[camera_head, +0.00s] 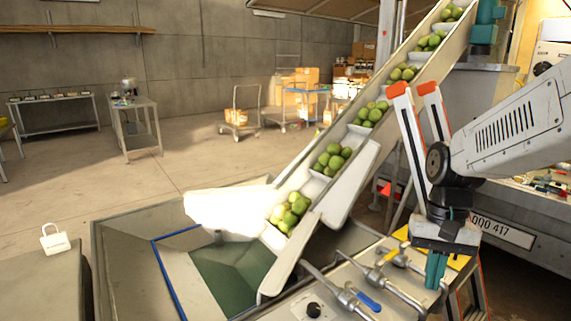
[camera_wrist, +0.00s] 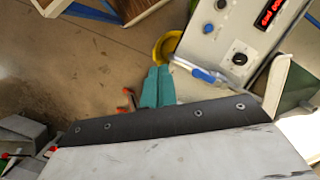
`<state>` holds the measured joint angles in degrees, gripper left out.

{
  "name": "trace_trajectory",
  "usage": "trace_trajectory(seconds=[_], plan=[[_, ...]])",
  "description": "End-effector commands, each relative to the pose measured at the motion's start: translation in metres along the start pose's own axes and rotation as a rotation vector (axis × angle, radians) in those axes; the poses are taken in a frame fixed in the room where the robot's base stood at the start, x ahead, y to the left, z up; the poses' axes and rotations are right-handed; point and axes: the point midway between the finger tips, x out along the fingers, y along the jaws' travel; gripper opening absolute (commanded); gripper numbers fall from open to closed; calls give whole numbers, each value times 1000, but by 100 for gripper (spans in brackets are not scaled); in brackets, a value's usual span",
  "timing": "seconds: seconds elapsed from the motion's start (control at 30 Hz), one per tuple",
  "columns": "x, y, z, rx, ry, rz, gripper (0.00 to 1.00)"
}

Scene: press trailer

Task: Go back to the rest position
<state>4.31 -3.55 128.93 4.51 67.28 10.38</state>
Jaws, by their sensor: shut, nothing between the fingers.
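My gripper (camera_head: 435,271) hangs pointing down at the right in the head view, with its teal fingers together and nothing between them. The fingers also show side by side in the wrist view (camera_wrist: 157,87). In the head view the gripper is over the right end of the metal panel with pipes and valves (camera_head: 345,268). In the wrist view a control panel (camera_wrist: 235,35) with a red display and knobs lies up and right of the fingers. A blue-handled valve (camera_wrist: 205,75) is just right of the fingertips.
A sloped conveyor (camera_head: 340,195) carrying green fruit rises to the right beside my arm. A metal hopper (camera_head: 125,265) stands below it. A trailer with a number plate (camera_head: 502,231) is behind my gripper. A white bag-shaped object (camera_head: 55,241) stands at left. Open floor lies at the back left.

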Motion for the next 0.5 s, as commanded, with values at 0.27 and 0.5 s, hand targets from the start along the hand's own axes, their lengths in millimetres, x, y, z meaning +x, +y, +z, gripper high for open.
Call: trace_trajectory(seconds=[0.27,0.5], plan=[[-15,23,101,-212,128,41,0],[-16,36,154,-282,258,55,0]])
